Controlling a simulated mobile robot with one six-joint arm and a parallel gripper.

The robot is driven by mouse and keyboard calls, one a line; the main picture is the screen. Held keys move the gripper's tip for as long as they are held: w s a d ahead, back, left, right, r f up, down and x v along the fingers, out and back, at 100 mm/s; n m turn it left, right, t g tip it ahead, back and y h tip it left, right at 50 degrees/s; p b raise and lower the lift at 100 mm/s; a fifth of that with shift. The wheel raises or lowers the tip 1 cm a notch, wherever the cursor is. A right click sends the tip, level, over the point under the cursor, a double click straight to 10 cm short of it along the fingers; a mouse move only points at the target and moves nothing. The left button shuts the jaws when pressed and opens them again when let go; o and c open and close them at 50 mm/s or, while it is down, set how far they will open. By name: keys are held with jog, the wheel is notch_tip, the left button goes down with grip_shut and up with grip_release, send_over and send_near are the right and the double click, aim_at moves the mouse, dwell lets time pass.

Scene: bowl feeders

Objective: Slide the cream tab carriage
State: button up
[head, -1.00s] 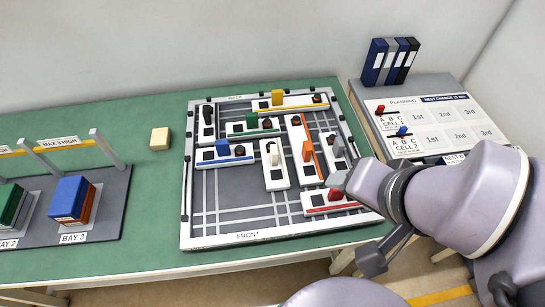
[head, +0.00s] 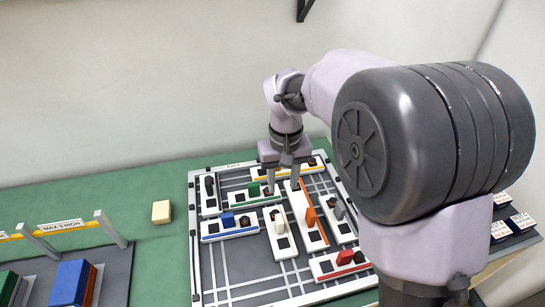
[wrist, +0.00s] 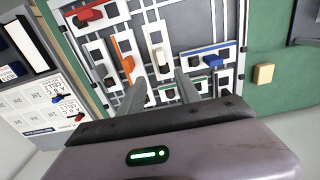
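The cream tab carriage (head: 280,247) is a white plate with an upright cream tab and a dark square. It lies lengthwise from back to front near the board's middle, between the blue tab carriage (head: 243,231) and the orange tab carriage (head: 318,240). It also shows in the wrist view (wrist: 154,36), beyond my fingertips. My gripper (head: 282,186) points down over the back part of the board, behind the cream tab. The yellow tab carriage is partly hidden behind my gripper.
Green (head: 250,196), red (head: 340,266) and grey (head: 342,230) tab carriages stand close around. The board's front left (head: 235,272) is bare. A loose cream block (head: 161,211) lies on the green table. The rack (head: 115,270) stands at left. My arm hides the right side.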

aim_at(280, 220)
notch_tip(280, 220, down, 18)
jog(key=b, duration=0.6)
jog(key=shift+w+a+f, duration=0.1)
jog(key=shift+w+f, duration=0.05)
jog(key=shift+f, duration=0.05)
grip_shut()
dwell(0.8)
